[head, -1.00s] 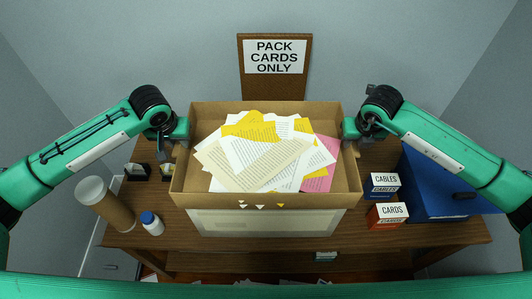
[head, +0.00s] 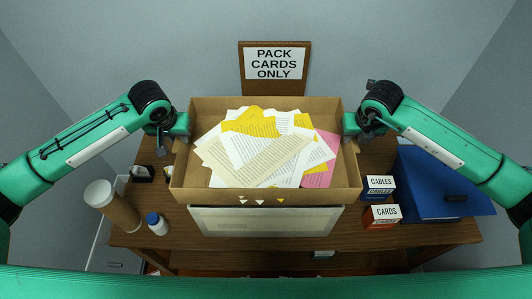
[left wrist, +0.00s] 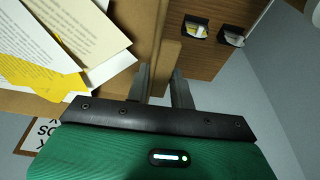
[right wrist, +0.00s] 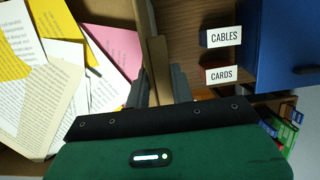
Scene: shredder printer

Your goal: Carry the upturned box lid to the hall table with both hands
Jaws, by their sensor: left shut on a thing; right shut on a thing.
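The cardboard box lid (head: 330,196) is upturned, open side up, and sits in the middle of the head view. It holds a loose heap of white, cream, yellow and pink printed sheets (head: 265,150). My left gripper (head: 183,127) is shut on the lid's left side wall; the left wrist view shows the wall between its fingers (left wrist: 160,74). My right gripper (head: 350,124) is shut on the right side wall, which also shows between its fingers in the right wrist view (right wrist: 160,70). The lid looks roughly level and hides the table's middle.
Below is a wooden table (head: 420,238) with a pale, flat-fronted machine (head: 300,222). A tan cylinder (head: 115,208) and a blue-capped bottle (head: 157,224) stand at left. CABLES (head: 381,187) and CARDS (head: 381,216) boxes and a blue binder (head: 425,185) are at right. A sign (head: 276,62) is behind.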

